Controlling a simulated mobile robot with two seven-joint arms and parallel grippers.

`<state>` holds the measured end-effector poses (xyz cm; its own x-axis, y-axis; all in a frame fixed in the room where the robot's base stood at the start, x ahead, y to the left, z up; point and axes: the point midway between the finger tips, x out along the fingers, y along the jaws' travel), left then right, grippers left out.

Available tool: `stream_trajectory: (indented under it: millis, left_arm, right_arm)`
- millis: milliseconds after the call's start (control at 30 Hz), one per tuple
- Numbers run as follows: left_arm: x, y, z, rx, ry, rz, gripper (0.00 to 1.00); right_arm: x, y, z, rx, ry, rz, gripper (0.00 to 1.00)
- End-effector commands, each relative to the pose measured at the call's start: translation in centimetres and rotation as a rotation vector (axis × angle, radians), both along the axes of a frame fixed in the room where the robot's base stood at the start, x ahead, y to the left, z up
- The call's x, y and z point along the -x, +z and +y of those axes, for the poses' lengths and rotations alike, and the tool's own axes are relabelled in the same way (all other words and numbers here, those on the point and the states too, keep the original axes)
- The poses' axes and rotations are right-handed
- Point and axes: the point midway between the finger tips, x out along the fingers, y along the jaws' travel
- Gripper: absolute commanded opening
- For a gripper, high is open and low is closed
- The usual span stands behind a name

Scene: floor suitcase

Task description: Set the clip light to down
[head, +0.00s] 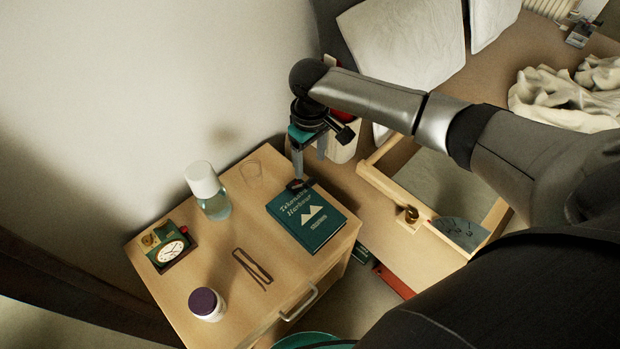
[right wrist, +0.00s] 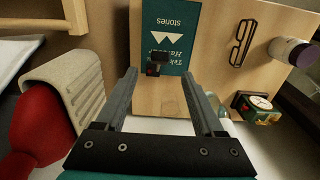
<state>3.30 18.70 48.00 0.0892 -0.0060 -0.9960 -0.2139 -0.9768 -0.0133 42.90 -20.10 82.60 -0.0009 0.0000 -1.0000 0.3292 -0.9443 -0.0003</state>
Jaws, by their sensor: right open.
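A small black clip light (head: 299,185) is at the back edge of the green book (head: 311,222) on the wooden nightstand. In the right wrist view the clip light (right wrist: 158,60) shows as a dark head with a reddish spot, at the book's edge between my fingers. I cannot tell for certain which way its head points. My right gripper (head: 309,168) is open and empty, pointing down just above and behind the clip light. In the right wrist view its fingertips (right wrist: 159,74) lie on either side of the clip light, with no clear contact. My left gripper is not in view.
A wooden bed frame (head: 378,180) stands to the right. A wall is behind.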

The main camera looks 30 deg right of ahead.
Motion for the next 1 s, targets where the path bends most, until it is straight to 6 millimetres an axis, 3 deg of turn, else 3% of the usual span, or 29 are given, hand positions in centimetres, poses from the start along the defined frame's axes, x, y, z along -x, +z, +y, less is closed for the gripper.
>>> stream_trajectory:
  millis: [100, 300, 733, 1000]
  left_arm:
    - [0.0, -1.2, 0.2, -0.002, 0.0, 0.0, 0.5]
    - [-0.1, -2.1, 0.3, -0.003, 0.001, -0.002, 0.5]
    - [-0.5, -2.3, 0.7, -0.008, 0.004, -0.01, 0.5]
    - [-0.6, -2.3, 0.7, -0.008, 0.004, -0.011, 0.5]
  right_arm:
    - [0.1, -2.9, 0.0, 0.001, -0.001, 0.003, 0.7]
    - [0.0, -5.6, 0.0, 0.0, 0.001, 0.001, 0.7]
    - [0.0, -6.4, 0.0, 0.001, 0.001, 0.0, 0.7]
    - [0.0, -6.4, 0.0, 0.001, 0.001, -0.001, 0.41]
